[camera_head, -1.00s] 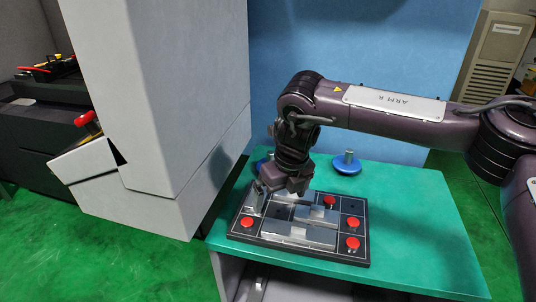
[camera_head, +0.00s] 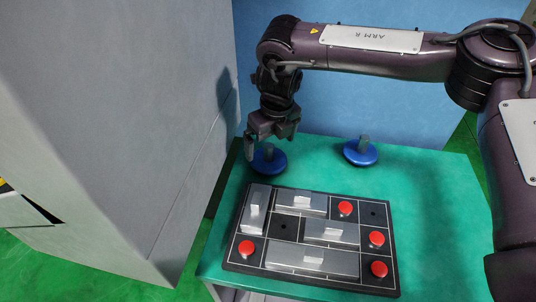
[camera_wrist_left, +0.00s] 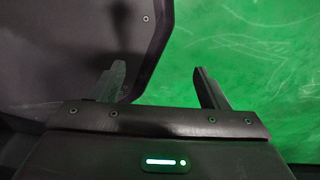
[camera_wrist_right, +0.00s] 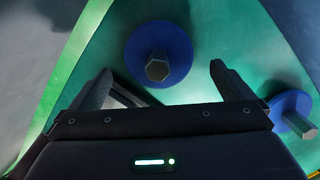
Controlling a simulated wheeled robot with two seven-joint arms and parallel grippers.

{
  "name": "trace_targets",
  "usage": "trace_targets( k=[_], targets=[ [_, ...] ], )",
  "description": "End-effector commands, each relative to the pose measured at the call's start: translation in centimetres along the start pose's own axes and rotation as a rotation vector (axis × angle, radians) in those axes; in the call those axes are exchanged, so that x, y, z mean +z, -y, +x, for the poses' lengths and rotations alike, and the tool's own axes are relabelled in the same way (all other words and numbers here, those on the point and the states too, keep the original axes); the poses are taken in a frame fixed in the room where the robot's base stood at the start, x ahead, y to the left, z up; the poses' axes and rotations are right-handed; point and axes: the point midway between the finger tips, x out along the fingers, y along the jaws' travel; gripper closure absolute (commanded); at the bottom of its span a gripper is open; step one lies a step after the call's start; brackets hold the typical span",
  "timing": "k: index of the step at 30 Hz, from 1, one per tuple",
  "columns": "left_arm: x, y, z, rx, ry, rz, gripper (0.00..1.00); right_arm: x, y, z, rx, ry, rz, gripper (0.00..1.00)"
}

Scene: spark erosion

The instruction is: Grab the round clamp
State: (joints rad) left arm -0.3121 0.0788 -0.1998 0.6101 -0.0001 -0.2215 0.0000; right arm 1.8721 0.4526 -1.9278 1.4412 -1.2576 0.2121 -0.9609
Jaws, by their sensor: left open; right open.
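Two round blue discs with grey posts stand at the back of the green table. The left blue disc (camera_head: 269,165) is right below my right gripper (camera_head: 268,147), which partly hides it. The right blue disc (camera_head: 361,156) stands apart, with nothing touching it. In the right wrist view, my right gripper (camera_wrist_right: 160,88) is open and empty. The left disc (camera_wrist_right: 178,45) lies ahead between its fingers, its six-sided post facing the camera. The other disc (camera_wrist_right: 292,104) is at the right edge. My left gripper (camera_wrist_left: 160,88) is open and empty over green floor, outside the head view.
A dark grid tray (camera_head: 283,226) in front of the discs holds grey metal blocks (camera_head: 310,259) and several red round pieces (camera_head: 378,239). A tall grey cabinet (camera_head: 120,120) stands left of the table. A blue panel (camera_head: 380,105) stands behind it. The table's right side is clear.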

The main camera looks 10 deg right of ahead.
Motion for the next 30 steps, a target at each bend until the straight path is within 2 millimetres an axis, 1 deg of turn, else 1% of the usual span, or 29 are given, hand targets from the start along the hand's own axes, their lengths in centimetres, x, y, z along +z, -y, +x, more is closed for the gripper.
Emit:
trace_targets(
  k=[2,5,9,13,17,25,30],
  targets=[
    [0.2,-0.1,-0.6,0.001,0.004,0.001,0.31,0.0,-0.2,1.0,-0.001,-0.004,-0.001,0.00],
    [-0.1,0.0,-1.0,0.001,0.000,0.001,0.31,0.0,-0.3,2.6,0.000,-0.004,0.000,0.00],
    [-1.4,0.2,-1.1,-0.002,-0.019,0.002,0.31,0.0,-0.3,4.2,0.000,-0.001,0.001,0.00],
    [-2.7,0.3,-1.2,-0.004,-0.039,0.002,0.31,0.1,-0.3,4.5,-0.001,0.000,0.002,0.00],
    [-2.8,0.4,-1.2,-0.004,-0.040,0.002,0.31,0.1,-0.3,4.5,0.000,0.000,0.002,0.00],
    [-1.6,0.3,-1.1,-0.003,-0.024,0.001,0.31,0.1,-0.3,4.5,0.000,0.000,0.001,0.34],
    [-1.4,0.3,-1.1,-0.003,-0.020,0.001,0.31,0.1,-0.3,4.3,0.000,0.003,0.002,0.54]
  ],
)
